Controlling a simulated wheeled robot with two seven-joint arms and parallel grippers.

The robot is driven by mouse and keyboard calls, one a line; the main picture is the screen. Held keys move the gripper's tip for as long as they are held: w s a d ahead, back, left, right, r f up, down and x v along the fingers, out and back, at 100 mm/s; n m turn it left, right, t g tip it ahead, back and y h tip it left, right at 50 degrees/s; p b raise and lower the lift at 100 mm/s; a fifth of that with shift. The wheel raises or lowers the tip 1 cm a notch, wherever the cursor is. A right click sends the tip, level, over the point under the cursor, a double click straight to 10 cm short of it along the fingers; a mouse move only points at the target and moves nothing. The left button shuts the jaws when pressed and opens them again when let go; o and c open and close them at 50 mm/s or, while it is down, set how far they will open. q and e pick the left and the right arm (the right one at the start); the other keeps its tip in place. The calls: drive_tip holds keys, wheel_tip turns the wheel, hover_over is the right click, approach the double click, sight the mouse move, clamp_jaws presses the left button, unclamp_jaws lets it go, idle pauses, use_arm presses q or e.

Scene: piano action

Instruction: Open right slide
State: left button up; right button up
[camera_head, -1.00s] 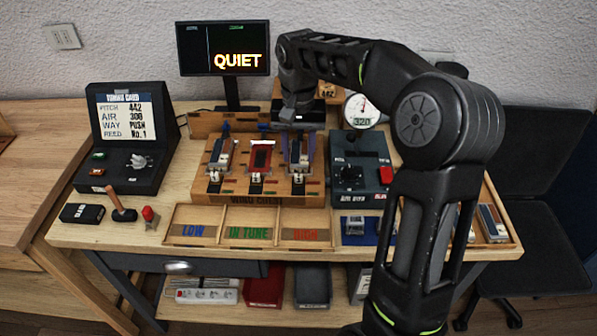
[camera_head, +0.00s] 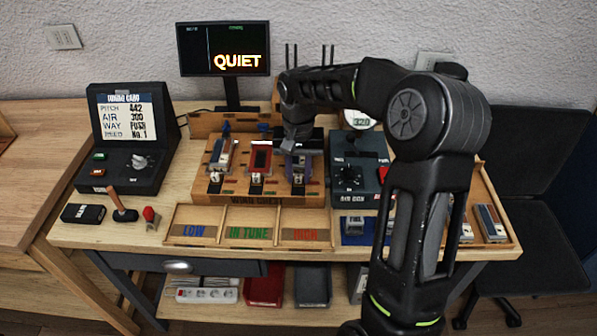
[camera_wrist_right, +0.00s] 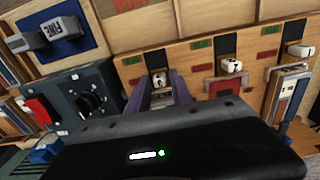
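The wooden wind chest (camera_head: 258,197) stands mid-table and bears three slides with small white numbered knobs. The right slide's knob (camera_head: 298,179) is at the chest's front right; in the right wrist view this white knob (camera_wrist_right: 158,80) shows at centre. My right gripper (camera_head: 299,160) is over the right slide, pointing down. In the wrist view its purple fingers (camera_wrist_right: 162,88) are apart, one each side of the knob; firm contact does not show. The gripper body hides the slide's rear part. The middle slide (camera_head: 260,159) and left slide (camera_head: 221,157) stand beside it. My left gripper is out of view.
The dark air box (camera_head: 349,179), with a black dial and red switch, stands close right of the chest. A three-part tray (camera_head: 250,240) lies in front. A monitor (camera_head: 223,48) reading QUIET stands behind. A tuning-card console (camera_head: 124,140) is at left.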

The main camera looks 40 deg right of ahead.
clamp_jaws()
idle(1.1)
